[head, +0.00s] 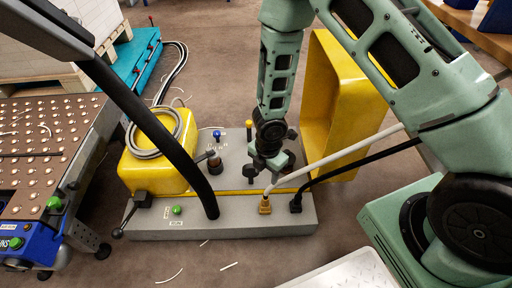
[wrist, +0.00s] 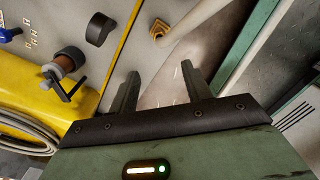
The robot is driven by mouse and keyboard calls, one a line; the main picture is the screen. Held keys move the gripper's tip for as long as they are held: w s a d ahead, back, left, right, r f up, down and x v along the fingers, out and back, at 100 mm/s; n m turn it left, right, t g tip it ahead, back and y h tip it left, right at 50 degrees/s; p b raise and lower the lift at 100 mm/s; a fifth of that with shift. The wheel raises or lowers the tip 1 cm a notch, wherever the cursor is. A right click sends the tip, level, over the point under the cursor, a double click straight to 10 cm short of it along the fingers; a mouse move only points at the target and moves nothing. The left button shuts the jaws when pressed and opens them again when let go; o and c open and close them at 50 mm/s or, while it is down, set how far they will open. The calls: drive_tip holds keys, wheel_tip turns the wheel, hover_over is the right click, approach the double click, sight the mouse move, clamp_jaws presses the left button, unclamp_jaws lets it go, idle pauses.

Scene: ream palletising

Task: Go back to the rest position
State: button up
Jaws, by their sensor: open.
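My gripper (wrist: 158,75) is open, with its two dark fingers apart and nothing between them in the wrist view. In the head view my gripper (head: 268,172) hangs at the end of my green arm, over the right part of a grey control base. Whether it touches the base cannot be told.
The grey control base (head: 240,222) carries a yellow box (head: 150,168) with a coiled hose, knobs and plugged cables. A roller table (head: 40,135) and loaded pallet (head: 110,45) are at left.

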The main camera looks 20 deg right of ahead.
drive_tip(key=s+a+r+m+t, duration=0.15)
drive_tip(key=r+m, duration=0.25)
drive_tip(key=r, duration=0.5)
drive_tip(key=s+a+r+m, duration=0.2)
drive_tip(key=a+r+m, duration=0.1)
drive_tip(key=r, duration=0.5)
drive_tip(key=s+a+r+m+g, duration=0.1)
drive_tip(key=s+r+m+g, duration=0.1)
drive_tip(key=s+r+m, duration=1.05)
drive_tip(key=s+r+n+p, duration=0.2)
drive_tip(key=r+p, duration=1.4)
drive_tip(key=r, duration=0.1)
drive_tip(key=s+r+n+p, duration=0.1)
drive_tip(key=s+r+p, duration=0.1)
drive_tip(key=r+p, duration=1.5)
drive_tip(key=shift+a+r+n+y, duration=0.2)
drive_tip(key=shift+a+n+y, duration=0.05)
drive_tip(key=shift+n+y, duration=0.1)
drive_tip(key=shift+t, duration=0.25)
